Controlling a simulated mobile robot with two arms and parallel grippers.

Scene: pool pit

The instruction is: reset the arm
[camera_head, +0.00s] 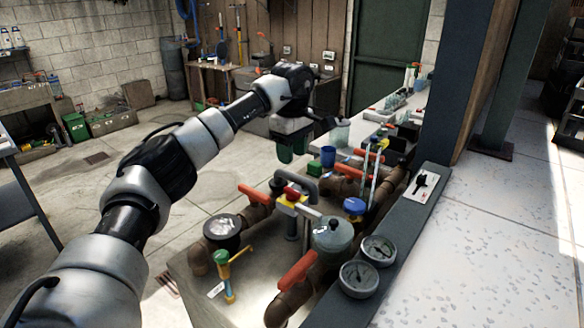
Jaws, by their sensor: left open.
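My left arm, silver and black, reaches from the lower left up across the middle of the head view. Its left gripper (318,117) is at the far end, above the back part of the pipe assembly. The gripper is dark, small and seen against dark things, so its fingers are hard to make out. It is open, and I see nothing held in it. My right gripper does not show.
A grey post (470,80) rises at the right. Open concrete floor (215,180) lies behind the arm.

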